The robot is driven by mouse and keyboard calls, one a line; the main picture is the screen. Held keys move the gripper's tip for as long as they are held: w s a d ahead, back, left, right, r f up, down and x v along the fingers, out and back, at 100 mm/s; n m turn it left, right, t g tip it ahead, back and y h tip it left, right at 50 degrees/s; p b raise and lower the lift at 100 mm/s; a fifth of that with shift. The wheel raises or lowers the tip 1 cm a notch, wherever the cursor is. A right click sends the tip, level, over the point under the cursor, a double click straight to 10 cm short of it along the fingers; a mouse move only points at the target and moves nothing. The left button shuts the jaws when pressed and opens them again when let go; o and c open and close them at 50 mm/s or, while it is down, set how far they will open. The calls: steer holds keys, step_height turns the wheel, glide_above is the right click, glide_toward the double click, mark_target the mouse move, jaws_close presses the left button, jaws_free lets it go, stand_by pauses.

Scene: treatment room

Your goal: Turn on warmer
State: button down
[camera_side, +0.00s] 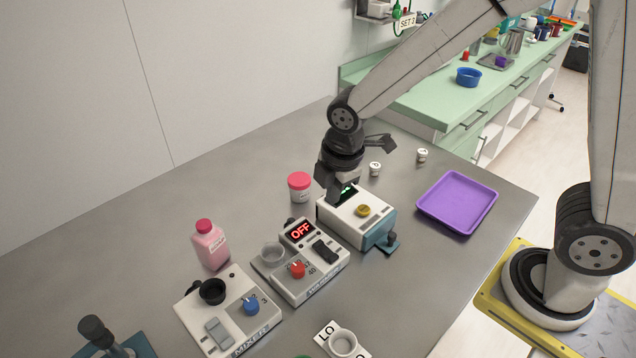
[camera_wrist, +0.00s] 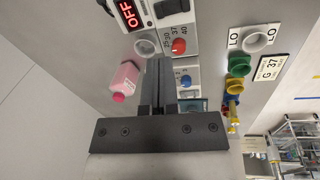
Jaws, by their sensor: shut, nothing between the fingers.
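The warmer (camera_side: 328,276) is a white box on the grey table with a red "OFF" display (camera_side: 300,231), a black rocker switch (camera_side: 325,251), a red knob (camera_side: 297,269) and a round well (camera_side: 272,252). In the wrist view the "OFF" display (camera_wrist: 130,14), black switch (camera_wrist: 171,7) and red knob (camera_wrist: 179,46) show at the top. My gripper (camera_side: 343,193) is shut and empty. It is behind the warmer, by a white device with a yellow knob (camera_side: 363,211), and hides part of that device.
The mixer (camera_side: 228,312) with a blue knob stands left of the warmer. A pink bottle (camera_side: 210,245) and a pink-lidded jar (camera_side: 300,187) stand behind. A purple tray (camera_side: 457,202) lies right. A "LO" holder (camera_side: 342,343) is in front. Small white-capped vials (camera_side: 375,169) stand near my gripper.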

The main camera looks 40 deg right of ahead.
mark_target(319, 244)
steer(key=shift+w+a+n, duration=0.35)
steer(key=shift+a+n, duration=0.25)
steer(key=shift+n, duration=0.3)
steer(key=shift+f, duration=0.2)
steer(key=shift+w+f, duration=0.3)
steer(key=shift+f, duration=1.95)
steer(key=shift+w+f, duration=0.35)
steer(key=shift+f, duration=1.9)
steer(key=shift+w+f, duration=0.3)
steer(key=shift+f, duration=1.95)
steer(key=shift+w+d+f+g, duration=0.1)
steer(key=shift+w+f+g, duration=0.05)
steer(key=shift+f+g, duration=0.2)
steer(key=shift+r, duration=0.1)
steer(key=shift+s+r, duration=0.15)
steer(key=shift+s, duration=0.1)
steer(key=shift+s+r, duration=0.2)
steer(key=shift+s, duration=0.25)
